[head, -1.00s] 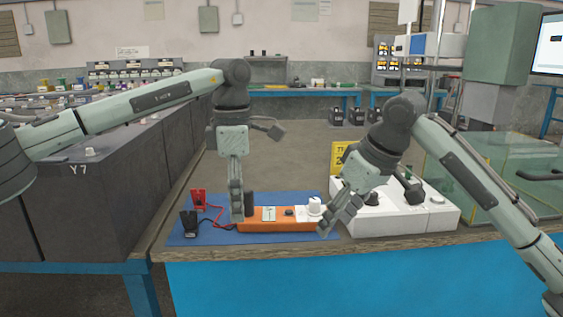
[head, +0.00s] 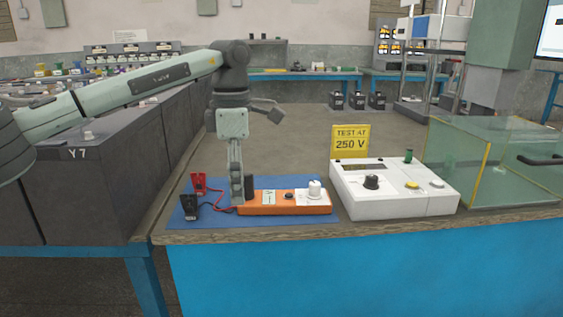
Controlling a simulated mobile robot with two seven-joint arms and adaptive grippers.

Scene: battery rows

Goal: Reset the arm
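My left gripper (head: 237,200) points straight down at the left end of an orange device (head: 275,207). Its fingertips are beside a dark upright cylinder (head: 249,188). The fingers are seen nearly edge-on, so I cannot tell whether they are open or shut, or whether they touch the device. My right arm and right gripper are not in view.
The orange device lies on a blue mat (head: 184,221) with a red clip (head: 199,183) and a black clip (head: 189,206). To the right are a white box with knobs (head: 400,201), a yellow "TEST AT 250 V" sign (head: 350,141) and a glass case (head: 487,165). Grey cabinets (head: 95,196) stand left.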

